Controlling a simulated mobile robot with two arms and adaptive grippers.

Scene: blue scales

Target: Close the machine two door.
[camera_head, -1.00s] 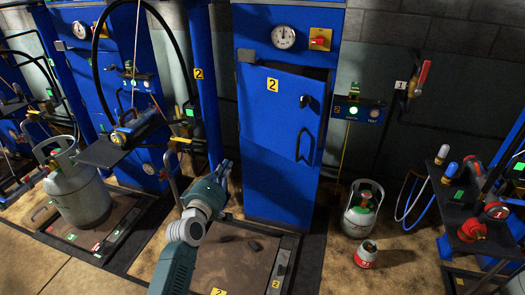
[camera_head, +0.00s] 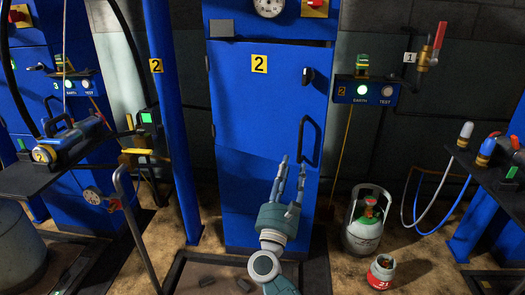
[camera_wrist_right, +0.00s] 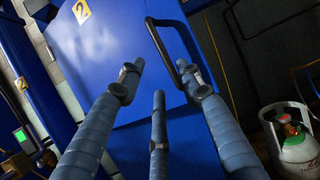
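The machine two door (camera_head: 255,110) is a blue panel with a yellow "2" label in the head view. It looks flush or nearly flush with its cabinet; a thin dark line shows along its top edge. A black knob (camera_head: 307,77) and a black loop handle (camera_head: 309,141) are on its right side. My right gripper (camera_head: 292,165) is open and empty in front of the door, just below and left of the handle. In the right wrist view its spread fingers (camera_wrist_right: 159,78) point at the blue panel, with the handle (camera_wrist_right: 156,40) close by. My left gripper is not in view.
A gas cylinder (camera_head: 364,229) and a small red-labelled canister (camera_head: 381,271) stand on the floor at right. A dark shelf with tools (camera_head: 490,160) is at far right. A blue post (camera_head: 170,130) and a tool shelf (camera_head: 60,165) are at left.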

